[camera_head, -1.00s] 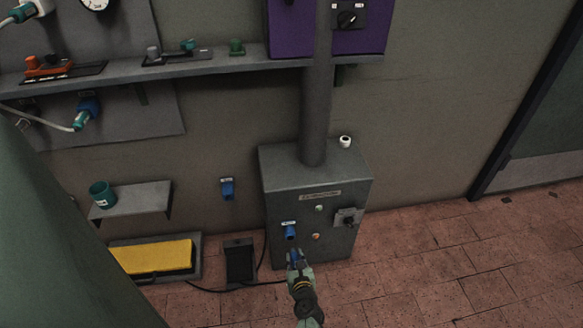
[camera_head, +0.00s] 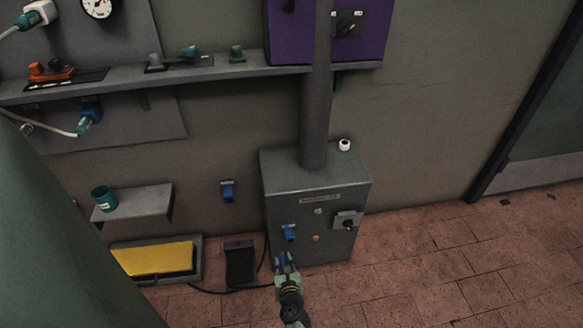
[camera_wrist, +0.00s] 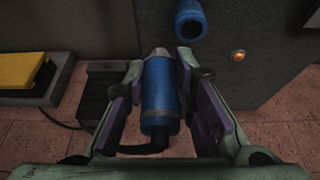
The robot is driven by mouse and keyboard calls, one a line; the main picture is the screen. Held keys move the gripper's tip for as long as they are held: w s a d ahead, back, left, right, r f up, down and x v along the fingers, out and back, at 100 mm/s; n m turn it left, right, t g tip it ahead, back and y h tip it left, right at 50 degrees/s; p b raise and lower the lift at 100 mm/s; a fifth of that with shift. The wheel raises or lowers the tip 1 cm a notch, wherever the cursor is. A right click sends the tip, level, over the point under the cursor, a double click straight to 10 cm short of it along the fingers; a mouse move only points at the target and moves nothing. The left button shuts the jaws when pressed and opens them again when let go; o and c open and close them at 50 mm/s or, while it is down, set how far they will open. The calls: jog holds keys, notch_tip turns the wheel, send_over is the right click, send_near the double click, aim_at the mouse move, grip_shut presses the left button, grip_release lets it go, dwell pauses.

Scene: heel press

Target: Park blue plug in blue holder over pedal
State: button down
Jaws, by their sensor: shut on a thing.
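My gripper (camera_head: 287,268) is shut on the blue plug (camera_wrist: 162,95), which lies between the two fingers in the wrist view. A dark cable leaves the plug's near end. In the head view the plug (camera_head: 283,259) is small, low in front of the grey cabinet, just below the blue socket (camera_head: 289,233) on the cabinet front. The plug is apart from that socket (camera_wrist: 190,18). A blue holder (camera_head: 228,190) is fixed on the wall, above the black pedal (camera_head: 240,264). The holder is out of the wrist view; the pedal (camera_wrist: 98,92) shows there, left of the gripper.
The grey cabinet (camera_head: 315,180) stands right of the holder, with a switch (camera_head: 348,221) on its front. A yellow-topped tray (camera_head: 155,259) lies left of the pedal. A small shelf (camera_head: 145,203) with a green cup (camera_head: 104,198) juts out above it. The floor at right is clear.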

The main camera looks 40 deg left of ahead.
jog(key=s+a+r+p, duration=0.1)
jog(key=s+a+p, duration=0.3)
jog(key=s+a, duration=0.7)
jog(key=shift+s+a+r+p, duration=0.35)
jog(key=shift+s, duration=1.05)
jog(key=w+a+b, duration=1.3)
jog(key=w+a, duration=0.3)
jog(key=a, duration=0.2)
jog(key=shift+a, duration=0.3)
dwell(4.3)
